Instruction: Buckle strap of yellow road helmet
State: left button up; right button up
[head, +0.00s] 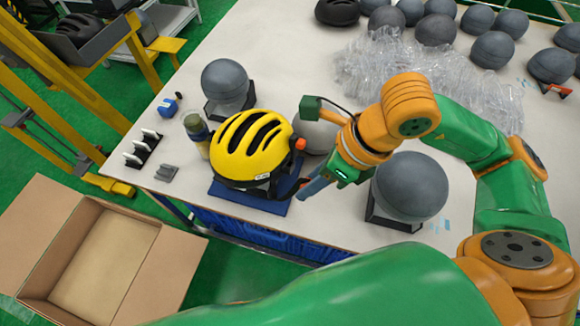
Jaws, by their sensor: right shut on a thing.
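The yellow road helmet (250,146) with black vents sits upright on a stand over a blue base plate (232,200), near the table's front edge. Its chin strap shows only as a dark piece (292,190) low at the helmet's right side; the buckle is too small to make out. My right gripper (305,190) is just right of the helmet's lower edge, pointing down and left. It is shut on what looks like the strap; the grip itself is partly hidden. My left gripper is not in view.
Grey head forms stand behind the helmet (227,82) and to its right (408,186). Clear plastic wrap (400,70) lies behind. An open cardboard box (85,250) stands below left.

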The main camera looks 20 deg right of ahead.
jog(key=shift+w, duration=0.1)
send_near(288, 164)
jog(key=s+a+r, duration=0.2)
jog(key=s+a, duration=0.1)
jog(key=w+f+b, duration=0.1)
jog(key=f+b, duration=0.1)
jog(key=w+f+b, duration=0.1)
jog(key=f+b, duration=0.1)
jog(key=w+f+b, duration=0.1)
jog(key=f+b, duration=0.1)
jog(key=f, duration=0.1)
jog(key=shift+w+d, duration=0.35)
jog(key=shift+d, duration=0.05)
jog(key=shift+w+r, duration=0.1)
jog(key=shift+f, duration=0.25)
jog(key=o, duration=1)
jog(key=shift+c, duration=0.2)
jog(key=shift+r, duration=0.15)
